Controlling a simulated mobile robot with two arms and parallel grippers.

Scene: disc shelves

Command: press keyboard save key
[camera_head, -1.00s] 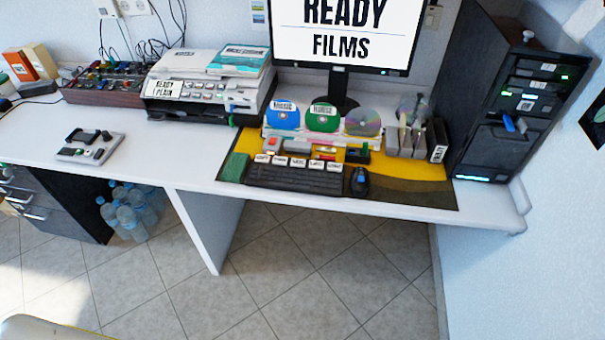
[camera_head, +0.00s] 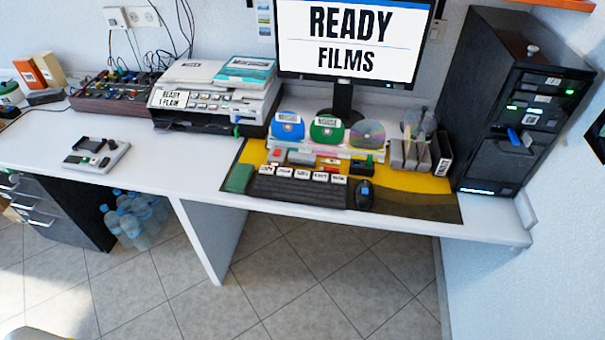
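A dark keyboard (camera_head: 298,191) lies at the front of the desk on a yellow and black mat (camera_head: 418,205). Several white labelled keys (camera_head: 302,174) stand up along its back edge; their lettering is too small to read surely, so I cannot tell which one is save. The monitor (camera_head: 350,40) behind reads "READY FILMS". Neither of my grippers shows in the head view.
A black mouse (camera_head: 364,195) sits right of the keyboard and a green block (camera_head: 239,178) left of it. Discs stand behind, including a blue one (camera_head: 287,127). A printer (camera_head: 215,95) is to the left, a computer tower (camera_head: 515,110) to the right. The desk's left front is mostly clear.

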